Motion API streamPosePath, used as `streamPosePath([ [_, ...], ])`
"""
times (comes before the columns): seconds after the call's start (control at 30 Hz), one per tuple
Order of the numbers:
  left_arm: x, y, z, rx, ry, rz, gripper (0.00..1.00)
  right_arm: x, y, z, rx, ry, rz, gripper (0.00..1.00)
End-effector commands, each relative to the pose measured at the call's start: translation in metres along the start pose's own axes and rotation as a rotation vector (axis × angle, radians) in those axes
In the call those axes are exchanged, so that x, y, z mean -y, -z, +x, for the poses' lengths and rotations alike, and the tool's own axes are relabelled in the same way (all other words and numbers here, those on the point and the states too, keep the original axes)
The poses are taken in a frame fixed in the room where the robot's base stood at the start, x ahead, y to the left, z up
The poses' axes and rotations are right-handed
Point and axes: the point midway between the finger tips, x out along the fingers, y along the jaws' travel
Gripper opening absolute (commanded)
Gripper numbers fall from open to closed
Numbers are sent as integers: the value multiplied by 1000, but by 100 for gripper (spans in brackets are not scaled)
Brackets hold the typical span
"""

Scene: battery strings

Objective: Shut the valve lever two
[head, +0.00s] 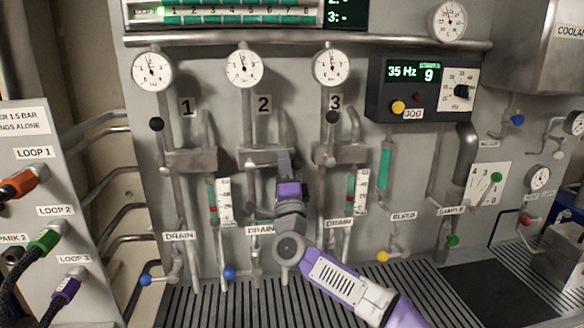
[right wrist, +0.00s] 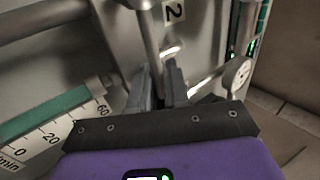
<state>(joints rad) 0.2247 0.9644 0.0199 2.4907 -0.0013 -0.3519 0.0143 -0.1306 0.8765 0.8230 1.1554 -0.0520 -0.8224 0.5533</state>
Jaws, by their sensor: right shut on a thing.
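Valve two's grey body (head: 257,158) sits on the second pipe, below the number 2 plate (head: 263,104). My right gripper (head: 284,160) is in front of the right part of this valve, its purple arm coming up from the lower right. In the right wrist view its two dark fingers (right wrist: 160,88) are close together beside the pipe, below the 2 plate. They are shut on the lever of valve two, which is mostly hidden by the fingers, so its exact angle cannot be told. My left gripper is not in view.
Lever one's black knob (head: 156,124) and lever three's black knob (head: 332,117) stand up on either side. Gauges (head: 244,65) hang above, and flow tubes (head: 223,201) and drain pipes run below. A control box (head: 421,88) is at the right. A slatted grate (head: 240,305) lies below.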

Motion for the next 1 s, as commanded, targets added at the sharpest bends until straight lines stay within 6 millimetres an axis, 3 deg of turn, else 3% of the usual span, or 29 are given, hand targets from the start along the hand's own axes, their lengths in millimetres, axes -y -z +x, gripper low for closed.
streamPosePath([
  [0.53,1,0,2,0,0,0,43,-3,-5,-1,-8,-2,27,0],
  [0.57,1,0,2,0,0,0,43,-3,-5,-1,-8,-2,27,21],
  [0.6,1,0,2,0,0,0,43,-3,-5,-1,-8,-2,27,27],
  [1.0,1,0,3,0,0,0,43,-2,-5,-4,-5,0,23,28],
])
